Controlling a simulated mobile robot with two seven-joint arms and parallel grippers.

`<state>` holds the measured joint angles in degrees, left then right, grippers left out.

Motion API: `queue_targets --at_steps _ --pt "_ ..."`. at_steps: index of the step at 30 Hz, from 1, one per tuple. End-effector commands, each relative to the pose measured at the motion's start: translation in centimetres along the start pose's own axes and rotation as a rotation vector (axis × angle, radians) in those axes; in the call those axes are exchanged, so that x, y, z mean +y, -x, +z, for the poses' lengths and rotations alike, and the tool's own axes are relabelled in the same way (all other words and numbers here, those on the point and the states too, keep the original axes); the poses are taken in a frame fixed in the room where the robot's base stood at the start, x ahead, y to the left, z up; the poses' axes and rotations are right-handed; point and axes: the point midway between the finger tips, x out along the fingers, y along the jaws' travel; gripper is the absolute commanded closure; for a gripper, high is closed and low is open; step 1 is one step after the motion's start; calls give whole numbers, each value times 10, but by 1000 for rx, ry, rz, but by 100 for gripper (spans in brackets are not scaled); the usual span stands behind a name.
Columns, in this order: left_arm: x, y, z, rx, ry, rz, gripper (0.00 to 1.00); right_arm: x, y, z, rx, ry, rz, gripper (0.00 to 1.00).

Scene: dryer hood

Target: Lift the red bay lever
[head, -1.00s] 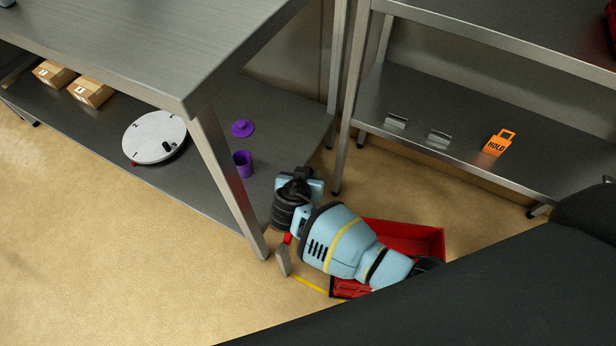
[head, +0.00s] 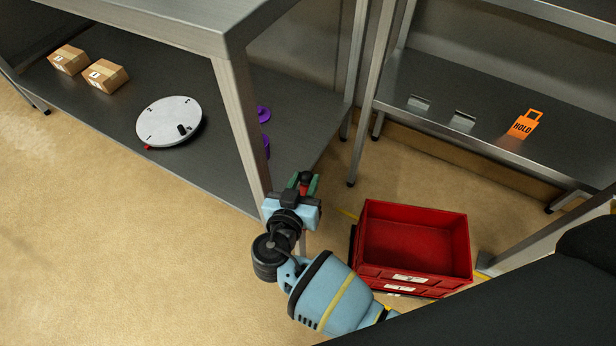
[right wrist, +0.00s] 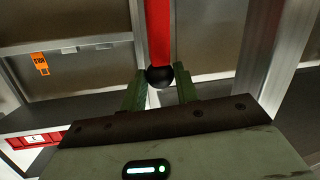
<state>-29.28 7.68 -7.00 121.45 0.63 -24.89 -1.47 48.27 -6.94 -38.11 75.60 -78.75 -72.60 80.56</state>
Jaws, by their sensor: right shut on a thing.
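The red lever (right wrist: 158,35) comes down from the top of the right wrist view and ends in a black ball knob (right wrist: 160,76). My right gripper (right wrist: 160,84) has its green fingers on both sides of the knob and is shut on the lever. In the head view my right gripper (head: 304,184) is beside the front leg of the left table, with a bit of red and the dark knob between its fingers. Most of the lever and its mount are hidden there. My left gripper is out of view.
A red crate stack (head: 415,235) stands on the floor right of my arm. The table leg (head: 240,130) is close to the gripper. A white disc (head: 168,121) and two cartons (head: 105,76) lie on the lower shelf. An orange HOLD tag (head: 525,124) stands on the right shelf.

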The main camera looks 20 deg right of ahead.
Motion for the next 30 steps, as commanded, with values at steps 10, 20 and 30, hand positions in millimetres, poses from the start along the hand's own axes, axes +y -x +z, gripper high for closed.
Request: queue_targets --at_steps 10,20,30 --pt "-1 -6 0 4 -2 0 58 -3 13 7 -13 1 -4 100" --pt "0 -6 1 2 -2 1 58 -3 14 8 -16 4 -5 66" --pt "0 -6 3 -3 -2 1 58 -3 12 5 -9 1 -3 48"
